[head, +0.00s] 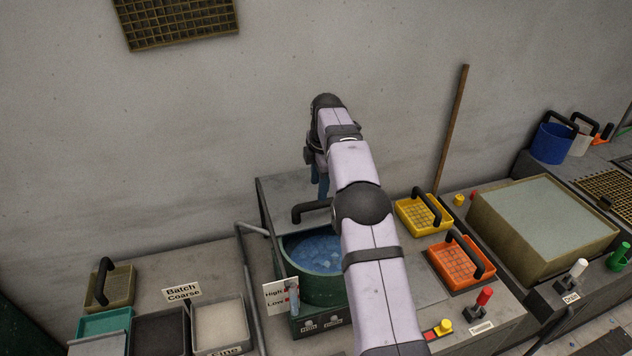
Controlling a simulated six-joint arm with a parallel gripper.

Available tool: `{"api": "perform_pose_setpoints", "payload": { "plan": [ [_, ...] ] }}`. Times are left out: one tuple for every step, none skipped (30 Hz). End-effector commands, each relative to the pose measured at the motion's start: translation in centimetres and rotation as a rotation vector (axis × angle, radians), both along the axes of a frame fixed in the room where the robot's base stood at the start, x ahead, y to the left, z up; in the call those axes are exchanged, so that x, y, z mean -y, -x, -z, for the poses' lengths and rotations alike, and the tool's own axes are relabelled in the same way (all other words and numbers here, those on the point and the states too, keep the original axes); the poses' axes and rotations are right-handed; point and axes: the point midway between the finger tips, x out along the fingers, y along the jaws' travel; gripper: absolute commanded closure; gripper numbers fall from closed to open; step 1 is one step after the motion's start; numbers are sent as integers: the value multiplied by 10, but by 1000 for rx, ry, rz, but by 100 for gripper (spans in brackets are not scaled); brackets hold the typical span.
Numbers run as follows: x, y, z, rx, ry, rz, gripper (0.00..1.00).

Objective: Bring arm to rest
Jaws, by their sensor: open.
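My arm reaches up and away from the lower right over the bench. My gripper (319,184) hangs down at the far end, above the back of the green tub (318,290). Its bluish fingers are partly hidden behind my own arm; the gripper is open and I see nothing held in it. The tub holds blue water with pale pieces in it. A black handle (310,212) stands at the tub's back, close below my gripper; I cannot tell how far apart they are.
A yellow basket (424,215) and an orange basket (461,263), both with black handles, sit right of my arm. A large tan basin (545,232) stands further right. Trays and a small handled basket (118,286) are at left. A grey pipe (247,270) rises beside the tub. The wall behind is mostly bare.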

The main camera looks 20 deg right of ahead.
Motion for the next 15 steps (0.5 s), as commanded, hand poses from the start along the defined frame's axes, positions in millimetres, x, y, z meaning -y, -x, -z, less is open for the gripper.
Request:
{"api": "perform_pose_setpoints", "payload": {
  "plan": [
    [0,0,0,0,0,0,60],
    [0,0,0,0,0,0,60],
    [0,0,0,0,0,0,60],
    [0,0,0,0,0,0,60],
    [0,0,0,-1,0,2,60],
    [-1,1,1,-2,-2,9,60],
    [-2,2,1,-3,-4,16,60],
    [-3,3,1,-5,-6,26,60],
    [-4,6,1,-8,-10,43,60],
    [-6,8,1,-9,-13,60,60],
    [-7,10,2,-11,-17,79,60],
    [-10,14,2,-15,-23,110,60],
    [-12,18,3,-19,-28,135,60],
    [-15,23,3,-23,-34,164,60],
    [-19,30,4,-29,-43,207,60]
  ]
}}
